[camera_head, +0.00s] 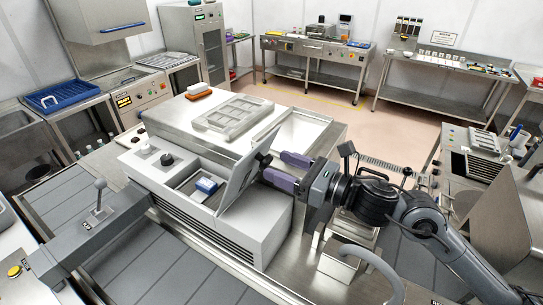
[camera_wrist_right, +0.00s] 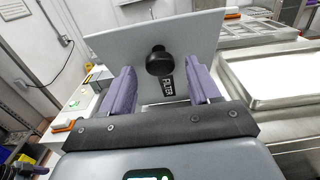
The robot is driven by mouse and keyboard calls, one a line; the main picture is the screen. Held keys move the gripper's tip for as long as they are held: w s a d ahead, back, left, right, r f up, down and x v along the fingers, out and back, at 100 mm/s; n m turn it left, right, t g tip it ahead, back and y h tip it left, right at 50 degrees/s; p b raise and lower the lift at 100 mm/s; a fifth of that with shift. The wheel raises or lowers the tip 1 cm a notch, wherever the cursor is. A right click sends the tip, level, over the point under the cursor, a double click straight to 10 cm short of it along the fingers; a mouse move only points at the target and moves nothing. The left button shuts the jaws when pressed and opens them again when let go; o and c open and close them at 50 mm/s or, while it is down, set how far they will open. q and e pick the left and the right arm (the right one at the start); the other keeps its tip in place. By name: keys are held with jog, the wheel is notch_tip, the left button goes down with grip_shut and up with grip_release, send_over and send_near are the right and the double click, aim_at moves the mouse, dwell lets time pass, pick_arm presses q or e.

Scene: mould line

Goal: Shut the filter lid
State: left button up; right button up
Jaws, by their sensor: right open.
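The filter lid (camera_head: 240,180) is a grey flat panel standing steeply open on the right side of the compartment opening in the white machine housing. In the right wrist view the lid (camera_wrist_right: 205,40) faces me, with a black round knob (camera_wrist_right: 160,61) and a label reading FILTER. My right gripper (camera_head: 275,167) is open, its two purple fingers pointing at the lid's outer face from the right. In the wrist view the knob shows between the fingers; I cannot tell whether anything touches. A blue and white block (camera_head: 207,186) shows in the open compartment. My left gripper is not in view.
Two knobs, one black (camera_head: 167,160), stand on the housing left of the opening. Behind it a steel table carries a grey mould tray (camera_head: 233,114), an orange-topped block (camera_head: 198,90) and a shallow pan (camera_head: 297,133). A lever (camera_head: 100,192) stands at the left.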

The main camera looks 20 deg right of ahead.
aim_at(270, 162)
jog(key=shift+p+x, duration=0.4)
jog(key=shift+x, duration=1.25)
grip_shut()
